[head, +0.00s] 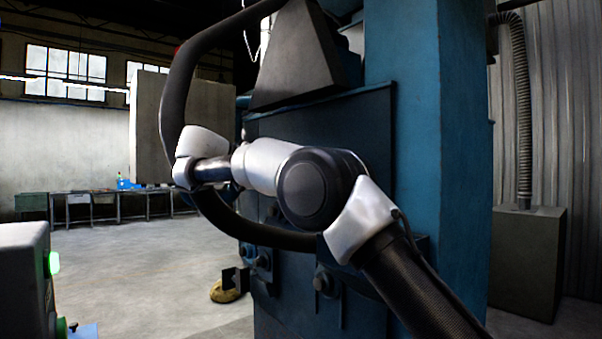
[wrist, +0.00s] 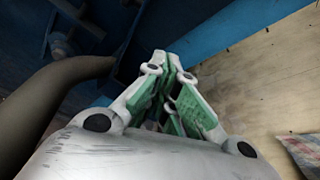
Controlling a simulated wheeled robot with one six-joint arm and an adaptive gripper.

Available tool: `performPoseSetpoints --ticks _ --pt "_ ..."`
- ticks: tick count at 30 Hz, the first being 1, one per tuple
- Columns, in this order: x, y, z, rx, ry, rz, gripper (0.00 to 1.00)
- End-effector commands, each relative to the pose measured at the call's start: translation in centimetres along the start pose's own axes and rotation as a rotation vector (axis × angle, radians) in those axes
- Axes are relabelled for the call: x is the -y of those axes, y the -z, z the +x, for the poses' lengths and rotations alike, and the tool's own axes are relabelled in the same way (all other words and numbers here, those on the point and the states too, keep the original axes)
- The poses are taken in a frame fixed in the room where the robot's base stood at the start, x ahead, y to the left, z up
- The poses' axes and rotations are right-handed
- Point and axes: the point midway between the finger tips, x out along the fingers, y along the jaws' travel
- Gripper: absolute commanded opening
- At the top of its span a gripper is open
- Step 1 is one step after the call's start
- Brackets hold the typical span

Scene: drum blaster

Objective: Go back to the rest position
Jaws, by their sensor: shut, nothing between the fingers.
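My gripper (wrist: 168,68) shows in the wrist view, white with green pads, its fingers closed together with nothing between them. In that view it is over a dark gap beside a blue metal edge (wrist: 225,42). My arm is raised and bent in front of the large blue machine (head: 465,150) in the head view, with a dark hose looping around it. The gripper itself cannot be made out in the head view.
A pale box with a lit green button (head: 54,263) stands at the lower left. A grey cabinet (head: 528,260) with a ribbed hose (head: 525,120) is at the right. The floor at left is open.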

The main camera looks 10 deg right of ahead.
Motion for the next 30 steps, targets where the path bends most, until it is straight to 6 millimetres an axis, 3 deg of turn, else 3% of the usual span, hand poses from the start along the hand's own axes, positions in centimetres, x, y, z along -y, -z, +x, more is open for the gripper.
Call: performPoseSetpoints --ticks 8,11,14,18,20,23,30 --pt "-0.4 0.3 -1.4 0.000 0.000 0.014 0.00" --pt "-0.7 0.2 -1.4 0.004 -0.012 0.096 0.00" --pt "-2.6 0.6 -1.1 -0.015 -0.080 0.269 0.00" --pt "-9.0 6.9 0.7 -0.156 -0.184 0.480 0.00" --pt "-9.7 9.9 1.8 -0.266 -0.210 0.596 0.00" --pt "-8.0 14.5 5.2 -0.491 -0.177 0.829 0.00" --pt "1.5 23.3 12.1 -0.923 0.094 1.334 0.00"
